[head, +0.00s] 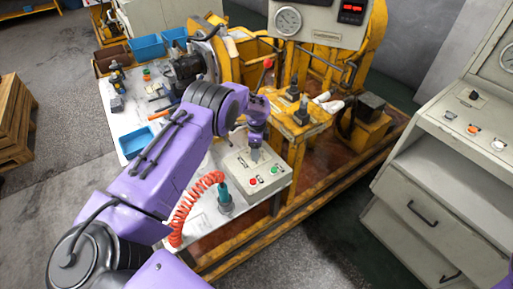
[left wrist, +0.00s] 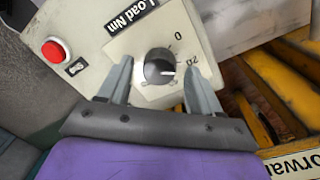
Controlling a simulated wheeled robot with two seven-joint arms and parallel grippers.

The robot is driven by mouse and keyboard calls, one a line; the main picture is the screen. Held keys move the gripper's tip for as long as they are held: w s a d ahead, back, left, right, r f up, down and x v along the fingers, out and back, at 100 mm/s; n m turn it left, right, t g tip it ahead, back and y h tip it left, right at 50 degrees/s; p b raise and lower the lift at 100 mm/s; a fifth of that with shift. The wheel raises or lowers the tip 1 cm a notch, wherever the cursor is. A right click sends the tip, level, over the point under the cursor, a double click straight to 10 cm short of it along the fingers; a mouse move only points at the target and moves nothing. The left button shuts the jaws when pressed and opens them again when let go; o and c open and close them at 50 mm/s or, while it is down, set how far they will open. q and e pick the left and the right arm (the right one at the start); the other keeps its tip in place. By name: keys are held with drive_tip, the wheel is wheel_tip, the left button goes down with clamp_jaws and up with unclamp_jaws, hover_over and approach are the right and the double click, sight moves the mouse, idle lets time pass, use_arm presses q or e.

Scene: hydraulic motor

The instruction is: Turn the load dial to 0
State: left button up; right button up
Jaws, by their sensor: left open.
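The load dial (left wrist: 160,68) is a round silver and black knob on a pale control box (left wrist: 105,35). Its white mark points right in the left wrist view, nearer the "50" than the "0". The "Load Nm" label (left wrist: 132,14) is upside down beside it. My left gripper (left wrist: 157,63) is open, one finger on each side of the dial; I cannot tell whether they touch it. In the head view, the left gripper (head: 255,153) points down over the box (head: 237,163), hiding the dial. My right gripper is not in view.
The box has a red button (left wrist: 55,49) and a small switch (left wrist: 76,67). A coiled red hose (head: 186,207) and a teal tool (head: 224,198) are close by on the bench. Yellow machine framing (head: 303,128) stands just right of the box.

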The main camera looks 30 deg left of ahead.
use_arm(q)
drive_tip(key=shift+f, duration=0.1)
drive_tip(key=c, duration=1)
drive_tip(key=shift+c, duration=0.2)
drive_tip(key=shift+n, duration=0.3)
drive_tip(key=shift+f+n+b, duration=0.1)
drive_tip(key=shift+n+b, duration=0.7)
drive_tip(key=shift+n, duration=0.2)
drive_tip(key=n, duration=0.2)
drive_tip(key=shift+a+n+b, duration=0.1)
drive_tip(key=shift+n+b, duration=0.2)
drive_tip(key=shift+b, duration=0.05)
drive_tip(key=n, duration=0.2)
drive_tip(key=shift+n, duration=0.4)
drive_tip(key=shift+n+t, duration=0.3)
drive_tip(key=shift+n, duration=1.6)
drive_tip(key=shift+s, duration=0.1)
